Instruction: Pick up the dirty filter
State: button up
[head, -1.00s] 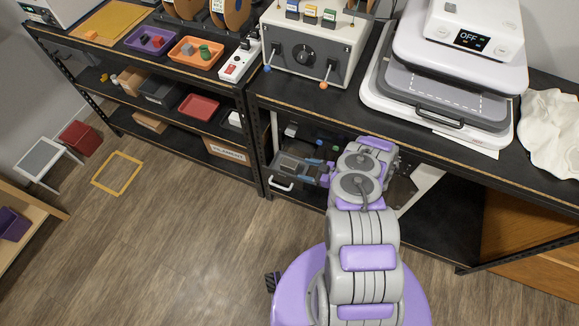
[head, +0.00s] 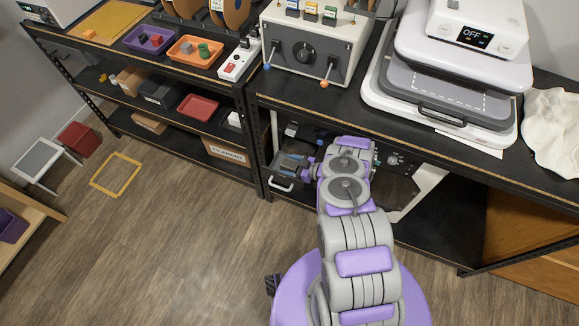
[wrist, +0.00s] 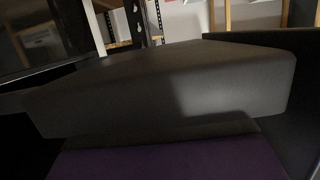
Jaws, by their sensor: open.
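My gripper (head: 306,167) is at the pull-out drawer (head: 281,187) on the shelf under the bench, in the head view; the arm hides part of this spot. In the wrist view a wide dark grey block (wrist: 170,85) fills the middle, close to the camera. It looks like the dirty filter, though shadow hides its surface detail. A purple part of my gripper (wrist: 170,162) shows below it, very near. The jaws are open, and I cannot tell whether they touch the block.
The bench (head: 345,112) overhangs the drawer. A grey control box (head: 308,45) and a heat press (head: 445,85) stand on top. A dark wall (wrist: 300,60) rises at the right in the wrist view.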

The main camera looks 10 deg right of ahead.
jog(key=c, duration=1.1)
jog(key=shift+o, duration=0.2)
